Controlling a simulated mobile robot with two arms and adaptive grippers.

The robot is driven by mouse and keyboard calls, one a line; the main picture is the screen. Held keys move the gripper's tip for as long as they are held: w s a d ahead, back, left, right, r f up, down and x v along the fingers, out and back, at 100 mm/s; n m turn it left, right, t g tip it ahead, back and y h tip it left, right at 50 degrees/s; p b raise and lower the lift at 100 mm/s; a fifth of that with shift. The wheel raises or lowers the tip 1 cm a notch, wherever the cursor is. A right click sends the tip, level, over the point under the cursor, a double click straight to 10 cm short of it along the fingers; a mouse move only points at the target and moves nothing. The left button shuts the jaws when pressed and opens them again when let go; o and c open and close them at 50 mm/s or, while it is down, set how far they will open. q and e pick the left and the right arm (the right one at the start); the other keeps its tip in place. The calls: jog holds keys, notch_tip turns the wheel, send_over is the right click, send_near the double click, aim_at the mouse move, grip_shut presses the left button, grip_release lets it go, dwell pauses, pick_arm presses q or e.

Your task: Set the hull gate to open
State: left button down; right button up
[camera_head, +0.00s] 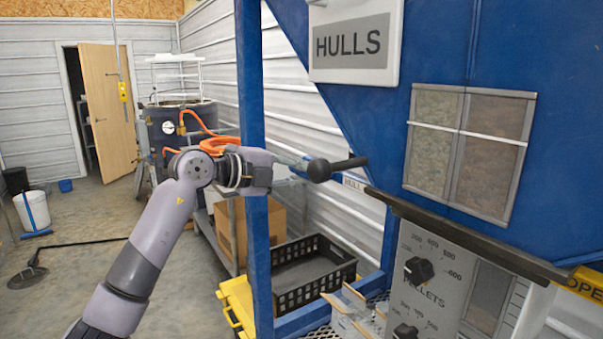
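A dark lever with a round ball knob (318,170) juts out at the middle of the view, in front of the sloping side of the blue hopper (450,45). A white label (353,183) reading "HULL" is partly visible just below the lever's bar. My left arm comes in from the lower left, and its grey wrist ends just left of the ball knob. The fingers of my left gripper cannot be made out there, so I cannot tell whether they touch the knob. My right gripper is out of view.
A panel with black dials (418,270) is at the lower right. A blue post (252,110) stands behind my wrist. A black crate (312,272) and cardboard box (262,220) sit below.

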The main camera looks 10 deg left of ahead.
pick_arm(q)
jog(key=w+a+p, duration=0.3)
jog(key=w+a, duration=0.2)
jog(key=shift+r, duration=0.1)
jog(key=c, duration=2)
grip_release()
jog(key=shift+a, duration=0.1)
jog(key=o, duration=0.4)
jog(key=shift+w+a, duration=0.1)
jog(key=v, duration=1.2)
